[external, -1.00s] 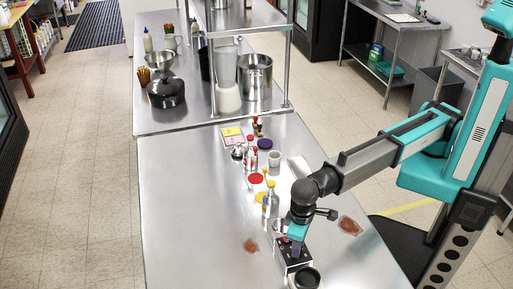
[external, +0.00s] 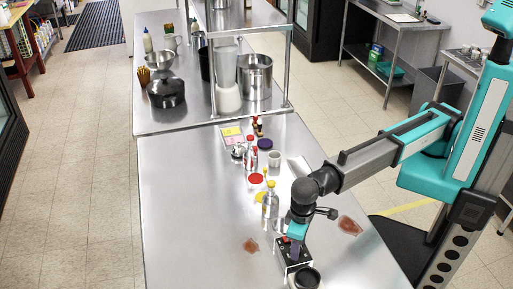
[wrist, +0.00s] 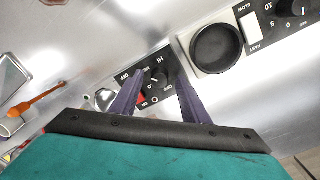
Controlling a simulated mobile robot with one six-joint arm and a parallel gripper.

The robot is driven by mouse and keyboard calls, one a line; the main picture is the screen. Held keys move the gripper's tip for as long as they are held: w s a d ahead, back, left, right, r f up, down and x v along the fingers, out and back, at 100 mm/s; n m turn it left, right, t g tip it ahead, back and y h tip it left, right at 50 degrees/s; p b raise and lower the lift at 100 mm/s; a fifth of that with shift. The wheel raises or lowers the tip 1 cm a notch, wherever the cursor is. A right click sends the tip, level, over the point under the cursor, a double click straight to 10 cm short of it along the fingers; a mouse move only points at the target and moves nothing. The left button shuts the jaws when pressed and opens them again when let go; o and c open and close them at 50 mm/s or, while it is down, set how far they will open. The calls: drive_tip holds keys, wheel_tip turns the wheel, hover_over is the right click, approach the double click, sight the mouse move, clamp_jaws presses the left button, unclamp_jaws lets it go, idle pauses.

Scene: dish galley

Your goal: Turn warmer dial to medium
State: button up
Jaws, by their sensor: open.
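The warmer's dial (wrist: 158,78) is a black knob on a dark panel with HI and OFF lettering, in the upper middle of the wrist view. My gripper (wrist: 158,90) is open, with its purple fingers on either side of the dial. I cannot tell whether they touch it. The dial's pointer is too small to read surely. In the external view the warmer (external: 292,257) is a small dark-topped box near the table's front, and my gripper (external: 295,250) is directly over it, hiding the dial.
A yellow-capped bottle (external: 270,202) stands close behind my gripper. The table's left side (external: 190,220) is clear.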

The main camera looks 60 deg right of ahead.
wheel_tip(320, 180, up, 13)
drive_tip(key=b, duration=0.3)
drive_tip(key=shift+a+r, duration=0.15)
drive_tip(key=shift+a, duration=0.15)
idle(0.6)
